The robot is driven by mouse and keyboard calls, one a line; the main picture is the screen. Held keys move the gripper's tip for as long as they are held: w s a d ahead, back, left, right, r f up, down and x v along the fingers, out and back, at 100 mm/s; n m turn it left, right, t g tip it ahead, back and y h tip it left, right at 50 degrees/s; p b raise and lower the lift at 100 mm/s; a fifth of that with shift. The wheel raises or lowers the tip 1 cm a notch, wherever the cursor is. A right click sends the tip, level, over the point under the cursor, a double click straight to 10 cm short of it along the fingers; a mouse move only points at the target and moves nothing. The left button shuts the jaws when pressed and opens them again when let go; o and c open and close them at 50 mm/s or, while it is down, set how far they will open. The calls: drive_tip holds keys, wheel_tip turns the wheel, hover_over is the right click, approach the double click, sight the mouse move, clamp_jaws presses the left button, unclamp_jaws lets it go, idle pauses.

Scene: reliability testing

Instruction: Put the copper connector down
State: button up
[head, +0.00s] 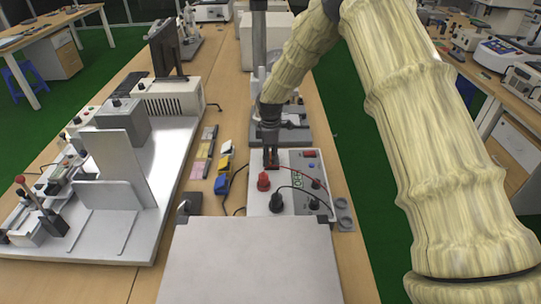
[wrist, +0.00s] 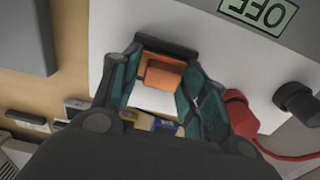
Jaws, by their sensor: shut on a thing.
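My gripper (head: 270,158) points down over the top of a white device box (head: 258,209) in the head view. In the wrist view my gripper (wrist: 161,85) has its teal-padded fingers around an orange-copper block (wrist: 163,76), the copper connector, and is shut on it. A dark piece lies along the connector's far edge. The connector is over or against the white box's surface; I cannot tell whether it touches. In the head view it is mostly hidden by the fingers.
A red plug (head: 264,181) and a black plug (head: 276,203) with cables stand on the box close to my gripper. A grey panel (head: 250,262) lies in front. Small coloured blocks (head: 222,184) lie to the left, beside a large metal fixture (head: 150,190).

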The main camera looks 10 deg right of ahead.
drive_tip(key=shift+s+f, duration=0.1)
drive_tip(key=shift+f, duration=0.35)
drive_tip(key=shift+s+f, duration=0.1)
drive_tip(key=shift+f, duration=0.1)
drive_tip(key=o, duration=1)
drive_tip(key=shift+s+f, duration=0.1)
drive_tip(key=shift+f, duration=0.05)
drive_tip(key=shift+o, duration=0.2)
drive_tip(key=shift+f, duration=0.15)
drive_tip(key=shift+w+r, duration=0.2)
drive_tip(key=shift+r, duration=0.05)
drive_tip(key=shift+w+r, duration=0.2)
drive_tip(key=shift+r, duration=0.7)
wheel_tip(320, 180, up, 12)
drive_tip(key=b, duration=0.2)
drive_tip(key=shift+f+b, duration=0.2)
drive_tip(key=shift+b, duration=0.1)
